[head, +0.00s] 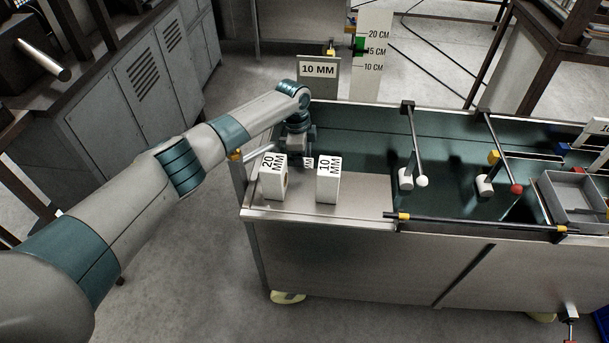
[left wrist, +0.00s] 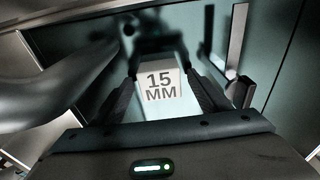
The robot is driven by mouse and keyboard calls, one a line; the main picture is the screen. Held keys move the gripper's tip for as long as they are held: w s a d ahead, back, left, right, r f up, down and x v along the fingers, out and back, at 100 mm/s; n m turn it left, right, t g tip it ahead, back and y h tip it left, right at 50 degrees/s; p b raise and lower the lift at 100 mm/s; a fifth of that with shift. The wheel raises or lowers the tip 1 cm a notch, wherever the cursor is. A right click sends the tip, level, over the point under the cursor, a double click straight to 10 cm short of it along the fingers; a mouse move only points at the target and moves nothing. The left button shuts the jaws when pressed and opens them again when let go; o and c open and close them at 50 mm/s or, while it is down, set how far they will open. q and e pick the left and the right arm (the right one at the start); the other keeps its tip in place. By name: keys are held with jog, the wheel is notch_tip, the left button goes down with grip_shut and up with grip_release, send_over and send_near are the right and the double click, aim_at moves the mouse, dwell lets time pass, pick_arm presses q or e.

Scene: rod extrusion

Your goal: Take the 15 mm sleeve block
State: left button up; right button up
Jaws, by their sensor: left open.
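The white 15 mm sleeve block (left wrist: 161,86) shows in the left wrist view, its label facing the camera. It lies between the two dark fingers of my open left gripper (left wrist: 162,78), with no clear contact that I can make out. In the head view only a small lettered part of the block (head: 308,163) shows behind the other two blocks. My left gripper (head: 300,152) reaches down over it there, its fingertips partly hidden. My right gripper is in neither view.
The white 20 mm block (head: 273,183) and 10 mm block (head: 328,187) stand close in front on the bench's metal top (head: 365,195). Rods with knobs (head: 421,181) and a grey tray (head: 548,196) are to the right. A 10 MM sign (head: 318,70) stands behind.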

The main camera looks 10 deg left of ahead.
pick_arm(q)
jog(key=shift+f, duration=0.2)
dwell(0.3)
jog(key=c, duration=1.4)
jog(key=shift+r, duration=0.15)
notch_tip(320, 180, up, 10)
jog(key=shift+f, duration=0.1)
